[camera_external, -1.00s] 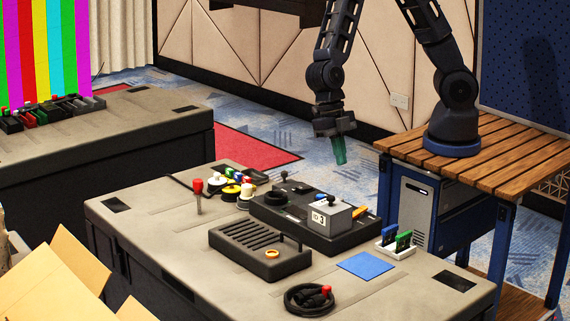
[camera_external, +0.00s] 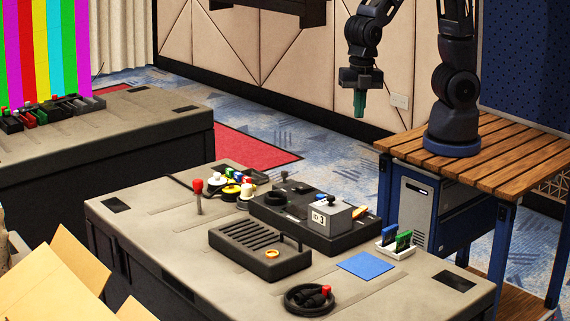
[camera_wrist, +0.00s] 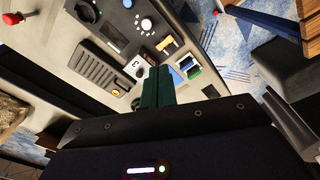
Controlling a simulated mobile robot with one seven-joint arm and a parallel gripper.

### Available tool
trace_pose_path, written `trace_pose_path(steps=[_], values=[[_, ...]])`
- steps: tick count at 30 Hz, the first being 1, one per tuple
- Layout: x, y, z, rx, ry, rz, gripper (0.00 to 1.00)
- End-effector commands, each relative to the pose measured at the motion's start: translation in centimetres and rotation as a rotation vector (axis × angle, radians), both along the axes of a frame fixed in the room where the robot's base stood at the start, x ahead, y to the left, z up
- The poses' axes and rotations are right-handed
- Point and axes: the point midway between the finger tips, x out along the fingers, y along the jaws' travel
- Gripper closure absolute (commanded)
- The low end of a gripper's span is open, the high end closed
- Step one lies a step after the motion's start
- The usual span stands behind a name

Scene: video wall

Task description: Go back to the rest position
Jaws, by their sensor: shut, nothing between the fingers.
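My gripper (camera_external: 360,103) has green fingers and is shut and empty. In the external view it hangs in the air behind the grey desk (camera_external: 330,292), well above the floor, pointing down. In the wrist view its green fingers (camera_wrist: 158,88) lie together at the middle, with the desk and its devices beyond them. My arm rises from the slatted wooden stand at the right. The gripper touches nothing in view.
Air around my gripper is clear.

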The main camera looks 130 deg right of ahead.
Motion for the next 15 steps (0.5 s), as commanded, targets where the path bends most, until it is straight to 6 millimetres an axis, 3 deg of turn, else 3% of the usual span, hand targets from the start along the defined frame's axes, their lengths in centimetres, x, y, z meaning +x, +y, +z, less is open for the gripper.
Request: trace_pose_path(steps=[15], values=[[-8.1,0.3,9.2,-0.039,-0.151,-0.437,1.00]])
